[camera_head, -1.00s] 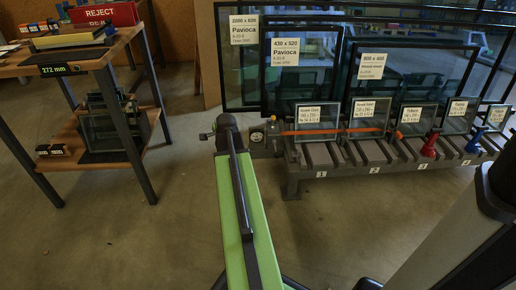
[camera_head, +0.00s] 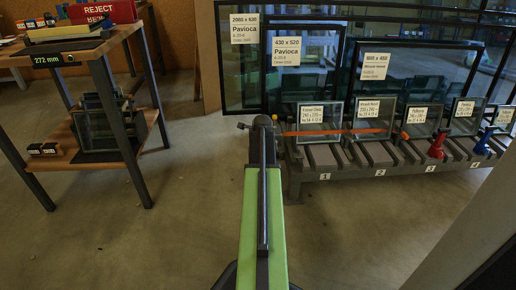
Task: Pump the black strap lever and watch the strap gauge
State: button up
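My green arm reaches forward up the middle of the view, and its dark end, where my gripper (camera_head: 262,122) is, overlaps the left end of the glass rack (camera_head: 294,182). The fingers cannot be made out. A small dark knob (camera_head: 242,126) sticks out just left of the arm's end; I cannot tell whether it belongs to the lever. The orange strap (camera_head: 340,132) runs across the front panes from near the arm's end. The strap gauge and the black strap lever are not clearly visible; the arm's end covers that area.
Labelled glass panes (camera_head: 302,65) stand in the rack, with red (camera_head: 437,146) and blue (camera_head: 484,141) clamp-like parts on the right. A wooden-topped table (camera_head: 65,48) with a red REJECT box (camera_head: 101,12) stands at the left. The floor between is clear.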

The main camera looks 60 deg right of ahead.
jog(key=shift+w+d+f, duration=0.2)
jog(key=shift+d+f, duration=0.1)
dwell(0.6)
jog(key=p+v, duration=0.7)
jog(key=v, duration=0.3)
